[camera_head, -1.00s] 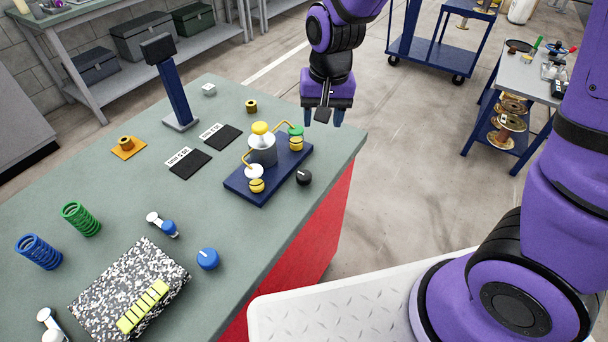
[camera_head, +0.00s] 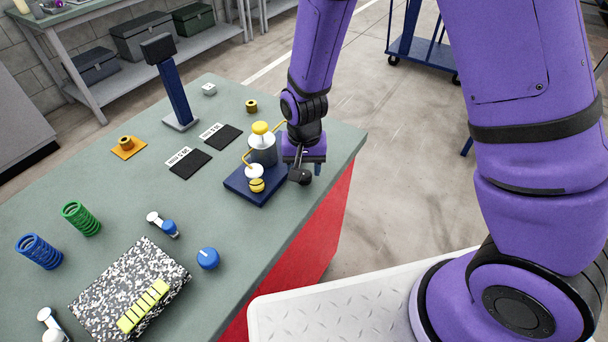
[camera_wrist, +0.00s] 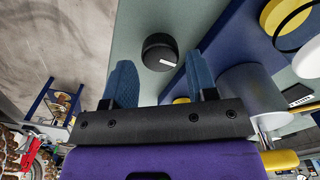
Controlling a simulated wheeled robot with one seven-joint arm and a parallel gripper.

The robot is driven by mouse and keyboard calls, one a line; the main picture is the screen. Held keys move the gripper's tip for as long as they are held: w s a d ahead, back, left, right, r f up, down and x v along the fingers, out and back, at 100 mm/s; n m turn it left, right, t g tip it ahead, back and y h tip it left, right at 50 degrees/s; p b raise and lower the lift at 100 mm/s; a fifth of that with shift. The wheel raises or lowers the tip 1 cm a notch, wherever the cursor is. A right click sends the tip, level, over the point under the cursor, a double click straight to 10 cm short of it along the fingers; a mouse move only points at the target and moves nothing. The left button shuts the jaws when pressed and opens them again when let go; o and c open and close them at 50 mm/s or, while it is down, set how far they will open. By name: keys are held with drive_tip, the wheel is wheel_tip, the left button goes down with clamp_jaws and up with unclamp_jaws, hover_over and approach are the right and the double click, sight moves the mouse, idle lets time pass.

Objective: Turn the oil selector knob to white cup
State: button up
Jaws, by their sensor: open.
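The black oil selector knob (camera_head: 300,176) stands on the bench beside the blue base plate (camera_head: 240,186). In the wrist view the knob (camera_wrist: 160,52) shows a white pointer mark on its top. The plate carries a grey cylinder (camera_head: 264,152) with a yellow top, yellow pipes and a white cup (camera_head: 254,172). The green cup seen earlier is hidden behind my arm. My gripper (camera_head: 303,165) is just above the knob. In the wrist view its blue fingers (camera_wrist: 163,80) are apart, with the knob beyond and between them, not held.
The bench's right edge lies close beyond the black knob.

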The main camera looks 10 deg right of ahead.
sight(304, 174)
drive_tip(key=shift+f, duration=1.7)
drive_tip(key=c, duration=0.6)
drive_tip(key=n, duration=0.4)
drive_tip(key=shift+n, duration=2.5)
